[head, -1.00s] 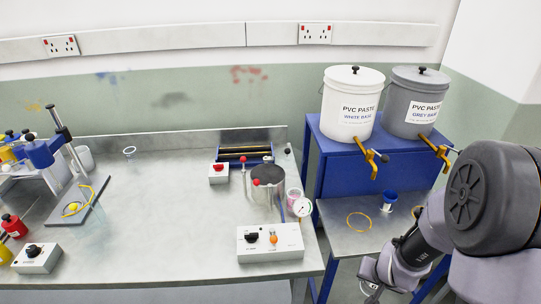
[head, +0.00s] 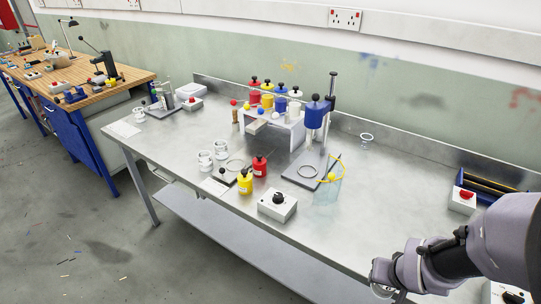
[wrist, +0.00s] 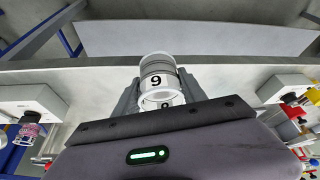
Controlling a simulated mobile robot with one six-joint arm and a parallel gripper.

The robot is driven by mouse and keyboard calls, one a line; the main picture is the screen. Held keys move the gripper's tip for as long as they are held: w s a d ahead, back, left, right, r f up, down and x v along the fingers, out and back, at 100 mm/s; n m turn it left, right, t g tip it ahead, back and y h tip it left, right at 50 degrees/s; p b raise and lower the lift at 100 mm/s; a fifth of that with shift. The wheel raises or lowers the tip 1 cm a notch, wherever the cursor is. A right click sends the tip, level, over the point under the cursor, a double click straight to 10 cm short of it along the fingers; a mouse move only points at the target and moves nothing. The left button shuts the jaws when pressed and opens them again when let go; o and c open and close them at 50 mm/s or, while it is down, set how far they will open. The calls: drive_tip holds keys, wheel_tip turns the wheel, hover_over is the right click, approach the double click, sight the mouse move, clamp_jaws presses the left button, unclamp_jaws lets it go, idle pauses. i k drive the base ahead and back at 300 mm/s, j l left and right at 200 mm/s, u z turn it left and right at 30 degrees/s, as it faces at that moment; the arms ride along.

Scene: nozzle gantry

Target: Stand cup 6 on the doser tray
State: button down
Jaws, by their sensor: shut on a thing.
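My gripper (head: 388,275) is at the lower right of the head view, by the bench's front edge. It is shut on a clear cup (wrist: 157,75) with a white label. The label reads like 9 in the wrist view, where the bench looks upside down, so it fits a 6 on an upright cup. The cup is partly hidden in the head view. A blue doser-like head (head: 317,115) stands on a post above a dark plate (head: 290,172) with a ring on it. I cannot tell for sure which surface is the doser tray. The cup is apart from that plate.
A yellow ring (head: 338,160) and a pale clear cylinder (head: 327,192) are right of the plate. A control box (head: 277,205) stands in front, with red (head: 260,166) and yellow (head: 245,181) bottles to its left. Clear cups (head: 205,159) stand farther left.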

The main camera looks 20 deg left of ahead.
sight(236, 165)
drive_tip(key=i+j+u, duration=0.3)
drive_tip(key=j+u, duration=0.15)
drive_tip(key=i+j+u, duration=0.35)
drive_tip(key=u, duration=0.15)
drive_tip(key=i+j+u, duration=0.2)
drive_tip(key=i+u, duration=0.25)
drive_tip(key=i+l+u, duration=0.25)
drive_tip(key=u, duration=0.2)
drive_tip(key=l, duration=0.1)
